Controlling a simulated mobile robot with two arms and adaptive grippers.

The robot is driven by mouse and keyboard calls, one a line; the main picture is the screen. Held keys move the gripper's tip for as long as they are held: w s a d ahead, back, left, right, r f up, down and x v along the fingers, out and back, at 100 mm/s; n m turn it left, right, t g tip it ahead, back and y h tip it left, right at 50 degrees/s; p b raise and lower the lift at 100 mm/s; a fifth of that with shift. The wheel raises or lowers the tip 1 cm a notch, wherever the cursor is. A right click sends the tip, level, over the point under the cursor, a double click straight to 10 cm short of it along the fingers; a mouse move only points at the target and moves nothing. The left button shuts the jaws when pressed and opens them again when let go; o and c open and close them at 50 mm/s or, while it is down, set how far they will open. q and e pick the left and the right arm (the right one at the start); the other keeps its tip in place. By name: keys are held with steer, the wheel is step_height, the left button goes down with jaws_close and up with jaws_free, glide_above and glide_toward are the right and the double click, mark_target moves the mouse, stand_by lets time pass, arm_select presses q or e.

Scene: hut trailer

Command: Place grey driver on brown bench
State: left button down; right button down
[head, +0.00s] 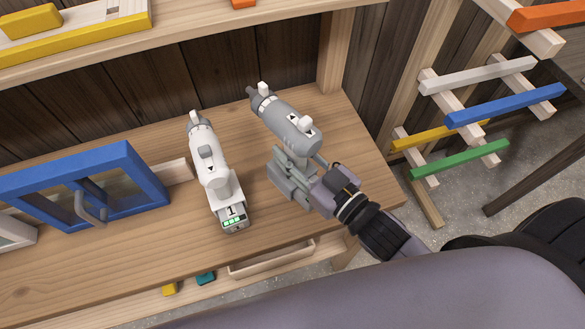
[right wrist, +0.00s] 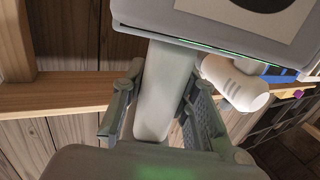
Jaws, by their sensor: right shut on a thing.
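The grey driver (head: 287,121) is over the right part of the brown bench (head: 130,255) in the head view. The driver's lower end is hidden by the gripper in the head view. I cannot tell whether the driver touches the bench top. My left gripper is not in view.
A white driver (head: 208,165) stands on the bench just left of the grey one. A blue-framed case (head: 130,172) is further left. A shelf (head: 190,25) runs above the back. A rack with coloured bars (head: 475,160) stands right of the bench.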

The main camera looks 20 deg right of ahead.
steer(key=shift+f, duration=2.7)
steer(key=shift+f, duration=0.1)
steer(key=c, duration=1.3)
jaws_free()
steer(key=shift+f, duration=0.15)
steer(key=shift+b+v, duration=1.55)
steer(key=shift+v, duration=4.45)
